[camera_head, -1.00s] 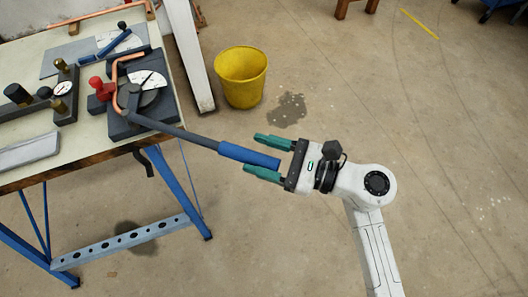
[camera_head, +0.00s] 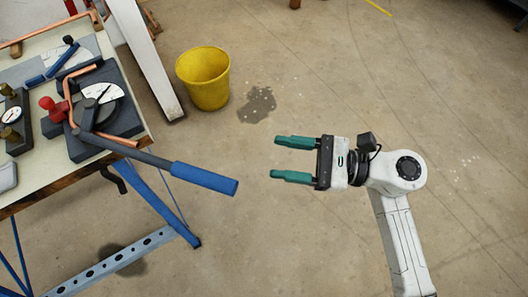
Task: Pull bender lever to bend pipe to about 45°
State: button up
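The pipe bender (camera_head: 112,112) sits near the right edge of the workbench, with a white dial (camera_head: 101,91) on it. Its lever ends in a blue grip (camera_head: 204,178) that sticks out past the bench edge over the floor. A copper pipe (camera_head: 68,98) lies in the bender, with one end showing below the lever's base and one running up along the dial. My gripper (camera_head: 292,159) has green fingers spread apart with nothing between them. It is to the right of the blue grip, clear of it, fingers pointing left.
A red knob (camera_head: 53,108) and a small gauge (camera_head: 12,116) are left of the bender. A yellow bucket (camera_head: 204,77) stands on the floor beyond the lever. The bench's blue leg (camera_head: 150,195) is under the lever. Open floor surrounds my gripper.

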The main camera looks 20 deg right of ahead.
jog(key=shift+s+d, duration=0.25)
jog(key=shift+d, duration=0.15)
